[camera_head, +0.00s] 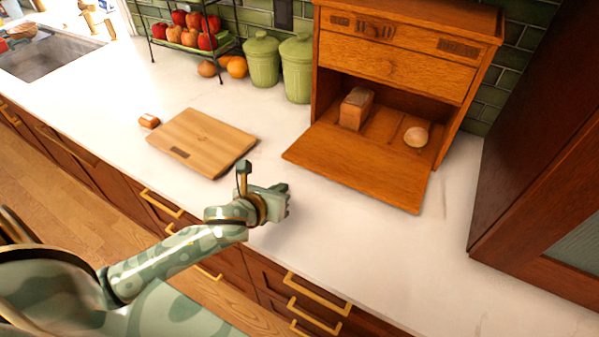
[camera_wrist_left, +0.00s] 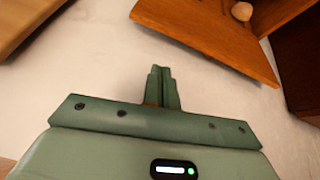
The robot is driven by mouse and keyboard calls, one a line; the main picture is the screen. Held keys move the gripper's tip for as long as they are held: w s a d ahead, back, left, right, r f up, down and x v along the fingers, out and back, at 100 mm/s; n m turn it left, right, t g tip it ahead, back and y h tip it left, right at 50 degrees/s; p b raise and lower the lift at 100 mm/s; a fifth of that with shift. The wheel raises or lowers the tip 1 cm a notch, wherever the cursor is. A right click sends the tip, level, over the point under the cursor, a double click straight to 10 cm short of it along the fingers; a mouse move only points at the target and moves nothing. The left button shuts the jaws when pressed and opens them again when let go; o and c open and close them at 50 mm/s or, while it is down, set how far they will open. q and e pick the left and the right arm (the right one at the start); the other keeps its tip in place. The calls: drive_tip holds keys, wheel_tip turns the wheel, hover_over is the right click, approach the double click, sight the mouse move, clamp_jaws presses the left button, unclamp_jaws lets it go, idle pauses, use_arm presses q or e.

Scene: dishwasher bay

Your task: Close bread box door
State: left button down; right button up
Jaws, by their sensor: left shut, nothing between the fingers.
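The wooden bread box (camera_head: 395,55) stands at the back right of the counter. Its door (camera_head: 355,165) is folded down flat and lies open toward the front. Inside are a loaf of bread (camera_head: 355,108) and a round roll (camera_head: 416,136). My left gripper (camera_head: 286,197) is shut and empty, over the counter in front and to the left of the door, apart from it. In the left wrist view the closed fingers (camera_wrist_left: 161,88) point toward the counter below the door (camera_wrist_left: 205,30). My right gripper is not in view.
A wooden cutting board (camera_head: 203,142) lies left of the door, with a small bread piece (camera_head: 149,121) beside it. Green canisters (camera_head: 262,60) and a fruit rack (camera_head: 190,35) stand behind. A dark cabinet (camera_head: 540,130) rises at right. The front counter is clear.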

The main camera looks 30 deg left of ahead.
sight(300, 182)
use_arm(q)
drive_tip(key=shift+w+r+m, duration=0.1)
drive_tip(key=shift+w+m, duration=0.5)
drive_tip(key=shift+m, duration=0.5)
drive_tip(key=b+x, duration=0.2)
drive_tip(key=x, duration=0.7)
drive_tip(key=shift+d+r+b, duration=0.1)
drive_tip(key=shift+b, duration=0.3)
drive_tip(key=shift+w, duration=0.35)
